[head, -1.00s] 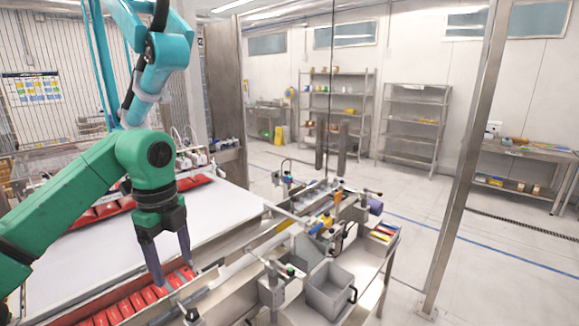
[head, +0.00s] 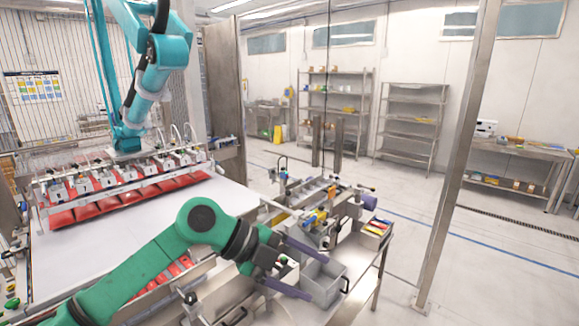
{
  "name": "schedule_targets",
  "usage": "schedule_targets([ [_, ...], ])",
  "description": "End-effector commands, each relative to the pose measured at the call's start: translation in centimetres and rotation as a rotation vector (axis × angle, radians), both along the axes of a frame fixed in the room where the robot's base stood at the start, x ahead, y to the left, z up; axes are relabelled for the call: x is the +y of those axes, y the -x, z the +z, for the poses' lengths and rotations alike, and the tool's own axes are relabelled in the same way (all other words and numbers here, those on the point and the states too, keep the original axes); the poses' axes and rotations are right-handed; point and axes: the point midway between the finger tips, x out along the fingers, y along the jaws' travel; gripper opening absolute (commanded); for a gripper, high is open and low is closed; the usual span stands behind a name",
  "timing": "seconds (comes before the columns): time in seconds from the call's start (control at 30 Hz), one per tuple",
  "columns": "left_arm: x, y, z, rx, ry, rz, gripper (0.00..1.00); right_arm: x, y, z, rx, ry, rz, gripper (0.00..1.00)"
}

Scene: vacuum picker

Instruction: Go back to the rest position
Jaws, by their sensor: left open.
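My green left arm comes in from the left, and its gripper (head: 306,270) is over the near side of the metal workstation, in front of a grey bin (head: 328,285). The two purple-grey fingers are spread apart, with nothing seen held between them. Red packs (head: 180,268) lie in a row at the near edge of the white table (head: 100,250), partly hidden behind my arm. My right gripper is not in view.
A teal robot arm (head: 150,70) holds a suction-cup bar (head: 125,172) over a row of red packs (head: 130,203). A metal post (head: 462,160) stands at the right. The floor (head: 480,270) beyond is clear.

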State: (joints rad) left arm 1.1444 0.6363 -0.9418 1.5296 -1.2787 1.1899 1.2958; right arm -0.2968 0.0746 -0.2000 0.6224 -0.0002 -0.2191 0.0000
Motion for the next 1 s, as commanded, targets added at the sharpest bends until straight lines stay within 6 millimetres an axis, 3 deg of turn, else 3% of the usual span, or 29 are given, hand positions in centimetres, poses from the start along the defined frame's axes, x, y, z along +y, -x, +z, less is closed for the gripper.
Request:
schedule_targets([
  [0.03, -2.8, 1.2, 1.4, -0.018, 0.181, -0.024, 0.75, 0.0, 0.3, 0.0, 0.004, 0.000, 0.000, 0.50],
  [0.1, -5.1, 1.6, 5.4, -0.056, 0.493, 0.022, 0.75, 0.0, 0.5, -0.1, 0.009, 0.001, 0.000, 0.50],
  [0.13, -5.2, 1.4, 7.3, -0.066, 0.627, 0.073, 0.75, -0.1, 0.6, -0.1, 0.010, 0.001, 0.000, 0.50],
  [0.17, -4.7, 0.8, 9.0, -0.070, 0.752, 0.143, 0.75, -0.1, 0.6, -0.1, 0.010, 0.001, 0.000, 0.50],
  [0.23, -1.7, -1.7, 11.3, -0.059, 0.992, 0.370, 0.75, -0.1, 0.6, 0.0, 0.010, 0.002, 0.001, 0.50],
  [0.3, 3.3, -4.8, 10.7, -0.013, 1.146, 0.669, 0.75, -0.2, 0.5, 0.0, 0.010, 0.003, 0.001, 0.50],
  [0.37, 8.0, -7.0, 7.9, 0.048, 1.192, 0.937, 0.75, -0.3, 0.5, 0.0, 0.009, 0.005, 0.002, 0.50],
  [0.43, 12.7, -8.1, 3.2, 0.132, 1.167, 1.212, 0.75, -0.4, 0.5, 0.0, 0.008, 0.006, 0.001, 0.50],
  [0.53, 18.0, -7.2, -4.7, 0.276, 1.036, 1.543, 0.75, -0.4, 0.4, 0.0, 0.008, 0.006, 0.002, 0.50],
  [0.6, 20.7, -5.1, -10.1, 0.387, 0.901, 1.725, 0.75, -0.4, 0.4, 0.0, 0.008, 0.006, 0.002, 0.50],
  [0.7, 23.2, -1.2, -16.3, 0.533, 0.697, 1.901, 0.75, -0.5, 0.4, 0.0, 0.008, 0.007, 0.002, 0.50],
  [0.8, 24.5, 3.0, -20.6, 0.656, 0.511, 2.004, 0.75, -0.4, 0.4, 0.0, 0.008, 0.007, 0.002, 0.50],
  [1.0, 25.7, 10.9, -26.0, 0.867, 0.188, 2.094, 0.75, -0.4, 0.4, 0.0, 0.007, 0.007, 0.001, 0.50],
])
